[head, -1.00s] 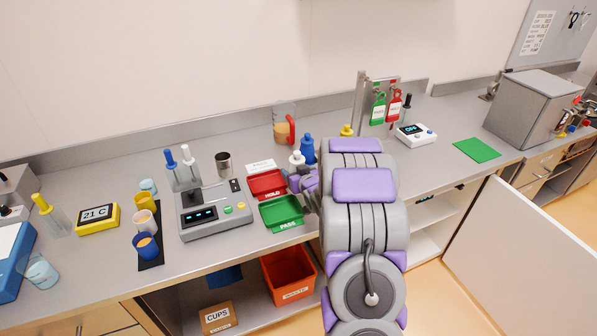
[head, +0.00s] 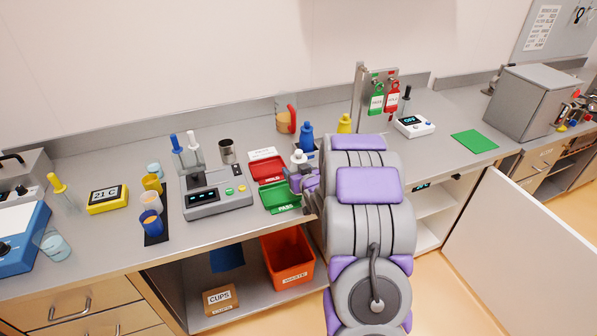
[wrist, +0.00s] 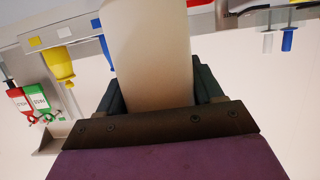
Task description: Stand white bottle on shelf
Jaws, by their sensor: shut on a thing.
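The white bottle (wrist: 152,50) fills the middle of the wrist view as a pale cylinder between the two dark fingers. Its white top (head: 299,156) shows in the head view just above my gripper, and most of its body is hidden there. My gripper (head: 306,182) is shut on the bottle, close to the green tray at the bench front. It also shows in the wrist view (wrist: 155,98). A pale shelf (head: 432,202) shows inside the open cabinet under the bench, right of my arm, which partly hides it.
A blue bottle (head: 306,137) and a yellow bottle (head: 344,124) stand behind my gripper. A red tray (head: 268,169) and a green tray (head: 279,196) lie left of it. The open cabinet door (head: 520,240) stands out at right. An orange bin (head: 287,260) sits below the bench.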

